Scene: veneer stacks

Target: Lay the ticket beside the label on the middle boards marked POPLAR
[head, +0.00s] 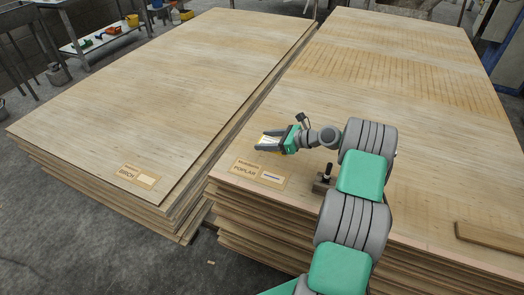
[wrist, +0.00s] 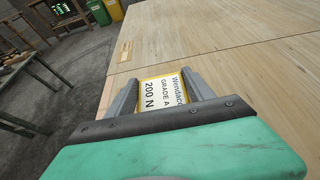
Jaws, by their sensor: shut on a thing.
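My gripper (head: 262,141) is shut on the ticket (head: 267,140), holding it above the front left part of the POPLAR boards (head: 330,110). In the wrist view the ticket (wrist: 162,92) lies between the two fingers (wrist: 160,86).
BIRCH boards (head: 170,80) stand to the left across a narrow gap, with their own label (head: 138,177). A small dark block with a knob (head: 325,178) sits right of the POPLAR label. A wooden strip (head: 490,238) lies at the right front. Bare board surrounds the label.

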